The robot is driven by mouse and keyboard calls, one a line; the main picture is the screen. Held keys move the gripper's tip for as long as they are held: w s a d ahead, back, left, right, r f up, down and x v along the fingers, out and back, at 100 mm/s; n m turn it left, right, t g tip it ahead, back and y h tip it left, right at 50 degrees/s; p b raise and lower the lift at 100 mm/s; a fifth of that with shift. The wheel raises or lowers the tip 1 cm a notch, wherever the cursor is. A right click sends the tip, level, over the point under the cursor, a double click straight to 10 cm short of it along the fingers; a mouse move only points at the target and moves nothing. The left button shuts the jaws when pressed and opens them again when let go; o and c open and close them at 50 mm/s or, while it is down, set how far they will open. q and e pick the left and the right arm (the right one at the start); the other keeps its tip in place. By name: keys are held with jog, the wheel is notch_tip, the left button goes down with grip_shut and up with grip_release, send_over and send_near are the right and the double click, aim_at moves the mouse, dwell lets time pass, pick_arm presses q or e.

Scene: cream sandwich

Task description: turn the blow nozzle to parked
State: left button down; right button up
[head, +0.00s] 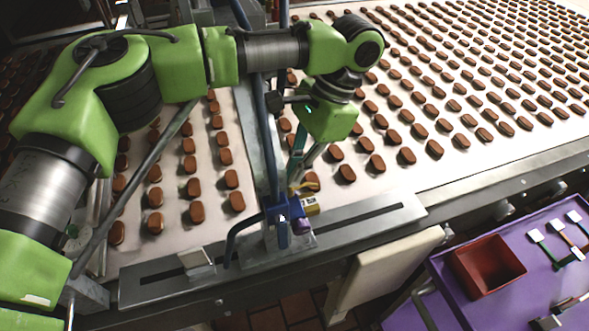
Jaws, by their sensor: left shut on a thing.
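My left gripper (304,180) reaches down from above and is shut at the top of this fitting. It seems to hold the nozzle's upper part, but the fingertips are small and partly hidden. I cannot tell which way the nozzle is set. My right gripper is not in view.
Rows of brown biscuits (407,156) lie on the pale conveyor belt around the fitting. A slotted metal plate (365,218) runs along its front edge. A purple cart (525,290) at the lower right carries a dark red bin (487,264) and several small pale-headed tools.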

pick_arm(q)
jog(key=shift+w+r, duration=0.1)
jog(key=c, duration=2)
grip_release()
jog(key=shift+c, duration=0.2)
jog(key=v, duration=1.2)
